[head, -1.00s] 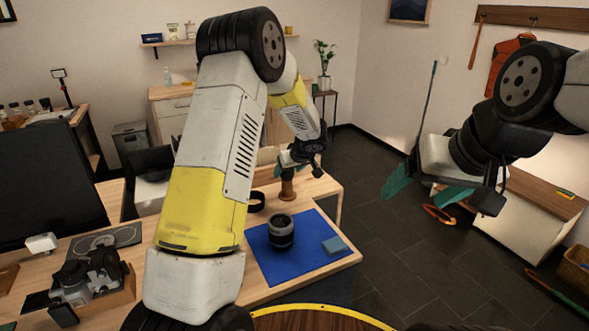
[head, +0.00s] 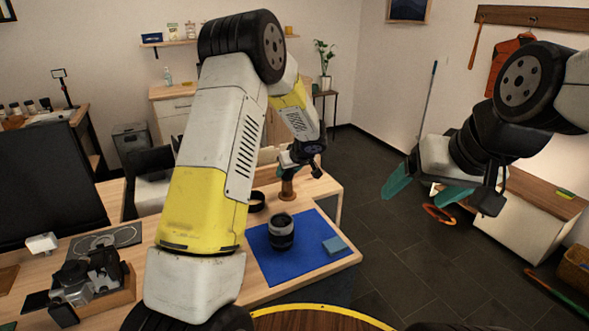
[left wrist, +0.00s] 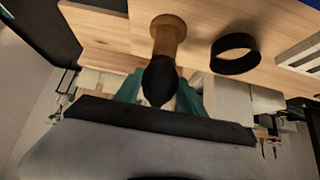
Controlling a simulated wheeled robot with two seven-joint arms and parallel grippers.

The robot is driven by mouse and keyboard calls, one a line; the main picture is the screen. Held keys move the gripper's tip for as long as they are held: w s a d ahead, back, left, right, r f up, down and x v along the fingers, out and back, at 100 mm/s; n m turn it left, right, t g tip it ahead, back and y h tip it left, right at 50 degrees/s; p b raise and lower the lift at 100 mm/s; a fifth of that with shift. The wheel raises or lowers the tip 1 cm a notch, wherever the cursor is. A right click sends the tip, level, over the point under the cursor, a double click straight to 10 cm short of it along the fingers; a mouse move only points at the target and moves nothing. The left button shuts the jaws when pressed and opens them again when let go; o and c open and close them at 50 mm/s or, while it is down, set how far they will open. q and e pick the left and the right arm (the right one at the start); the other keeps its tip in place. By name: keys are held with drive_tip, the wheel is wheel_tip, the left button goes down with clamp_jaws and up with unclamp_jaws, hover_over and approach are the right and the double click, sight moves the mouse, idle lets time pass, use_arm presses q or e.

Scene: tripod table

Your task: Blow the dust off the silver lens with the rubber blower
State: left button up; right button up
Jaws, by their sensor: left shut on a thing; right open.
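The lens (head: 281,232) stands upright on the blue mat (head: 270,262), dark with a silver-grey band. Dust on it is too small to make out. The black rubber blower (left wrist: 160,80) sits at a wooden stand (left wrist: 168,38), which also shows in the head view (head: 288,189). My left gripper (head: 289,168) is at the top of the stand, its teal fingers shut on the blower's bulb from both sides; it also shows in the left wrist view (left wrist: 160,92). My right gripper (head: 422,190) is open and empty, in the air right of the table.
A black ring (head: 257,201) lies on the table left of the stand. A blue-grey block (head: 334,245) lies on the mat's right side. A camera (head: 78,280) in a wooden tray and a dark monitor are at the left.

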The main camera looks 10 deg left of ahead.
use_arm(q)
drive_tip(key=shift+r, duration=0.1)
drive_tip(key=shift+r, duration=4.2)
